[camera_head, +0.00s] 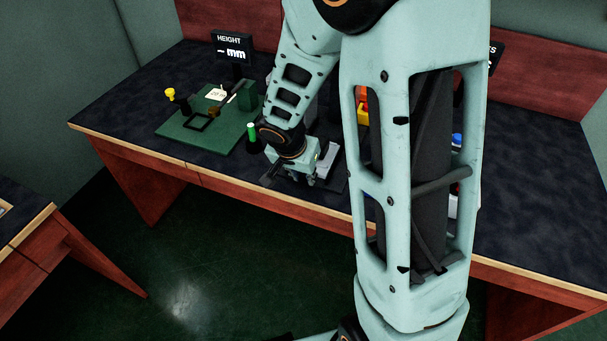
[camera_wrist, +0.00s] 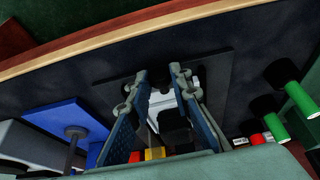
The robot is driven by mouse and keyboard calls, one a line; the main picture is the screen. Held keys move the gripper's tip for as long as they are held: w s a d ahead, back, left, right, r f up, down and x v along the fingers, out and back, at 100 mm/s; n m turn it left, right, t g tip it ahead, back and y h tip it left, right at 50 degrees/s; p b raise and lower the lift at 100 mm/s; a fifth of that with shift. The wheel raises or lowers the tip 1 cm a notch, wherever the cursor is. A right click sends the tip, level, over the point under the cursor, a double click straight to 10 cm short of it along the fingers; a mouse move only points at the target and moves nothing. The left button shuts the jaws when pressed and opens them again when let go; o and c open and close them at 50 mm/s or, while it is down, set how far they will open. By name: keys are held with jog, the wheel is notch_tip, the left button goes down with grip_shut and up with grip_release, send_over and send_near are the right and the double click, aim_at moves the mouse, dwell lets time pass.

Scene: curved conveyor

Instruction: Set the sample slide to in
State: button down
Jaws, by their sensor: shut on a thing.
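My gripper (camera_head: 308,178) is low over the front of the long table, at a dark base plate (camera_head: 338,183). In the wrist view its two blue-padded fingers (camera_wrist: 158,80) reach towards the table's front edge and are shut on a small dark part, seemingly the handle of the sample slide. The fingers hide most of that part. I cannot tell how far in or out the slide is.
A green board (camera_head: 185,130) with a yellow knob (camera_head: 170,92) and a height display (camera_head: 231,46) stand at left. A green-topped handle (camera_head: 252,132) is close to my gripper. A blue plate (camera_wrist: 55,122) shows in the wrist view. My arm hides the table's middle.

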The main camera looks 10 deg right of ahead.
jog(key=w+d, duration=0.2)
jog(key=w, duration=0.1)
jog(key=w+d, duration=0.2)
jog(key=w, duration=0.1)
jog(key=w+d, duration=0.2)
jog(key=w, duration=0.1)
jog(key=shift+d+r, duration=0.1)
jog(key=shift+d, duration=0.1)
jog(key=c, duration=1.8)
grip_release()
jog(key=shift+d, duration=0.1)
jog(key=shift+o, duration=0.2)
jog(key=v, duration=1.2)
jog(key=shift+s, duration=0.1)
